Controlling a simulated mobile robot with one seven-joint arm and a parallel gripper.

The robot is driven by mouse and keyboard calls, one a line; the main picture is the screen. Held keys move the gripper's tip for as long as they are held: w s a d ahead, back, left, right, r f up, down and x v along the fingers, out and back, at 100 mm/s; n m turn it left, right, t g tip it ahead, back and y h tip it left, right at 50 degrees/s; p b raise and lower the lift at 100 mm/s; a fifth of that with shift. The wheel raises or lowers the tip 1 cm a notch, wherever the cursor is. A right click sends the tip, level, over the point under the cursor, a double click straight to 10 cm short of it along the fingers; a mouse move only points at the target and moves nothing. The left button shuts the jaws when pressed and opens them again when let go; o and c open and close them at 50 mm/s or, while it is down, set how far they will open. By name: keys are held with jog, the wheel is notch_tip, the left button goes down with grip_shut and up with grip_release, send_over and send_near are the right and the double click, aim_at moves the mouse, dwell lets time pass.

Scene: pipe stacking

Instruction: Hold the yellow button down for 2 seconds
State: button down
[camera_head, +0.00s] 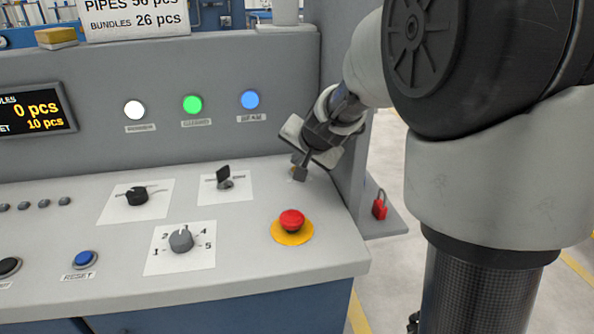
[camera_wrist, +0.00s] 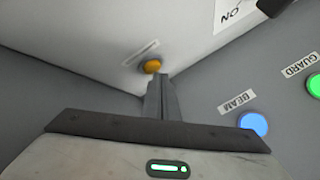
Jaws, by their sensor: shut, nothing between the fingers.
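The small yellow button (camera_wrist: 152,66) sits on the light panel surface in the wrist view, next to a narrow label. In the head view it is mostly hidden behind my gripper (camera_head: 299,174), at the right rear of the console top. My gripper also shows in the wrist view (camera_wrist: 158,78), with its fingers shut together and empty. The fingertips are right beside the button's lower edge in that picture. I cannot tell whether they touch it or whether it is pressed down.
A red emergency stop (camera_head: 291,220) on a yellow disc stands nearer on the console (camera_head: 250,265). The blue beam light (camera_head: 250,99) is lit on the upright panel behind.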

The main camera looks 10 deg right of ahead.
jog(key=shift+f+b, duration=0.4)
dwell(2.3)
jog(key=shift+r, duration=0.15)
dwell(0.8)
jog(key=shift+r+p, duration=0.75)
notch_tip(320, 180, up, 5)
jog(key=p, duration=0.4)
jog(key=shift+p, duration=0.35)
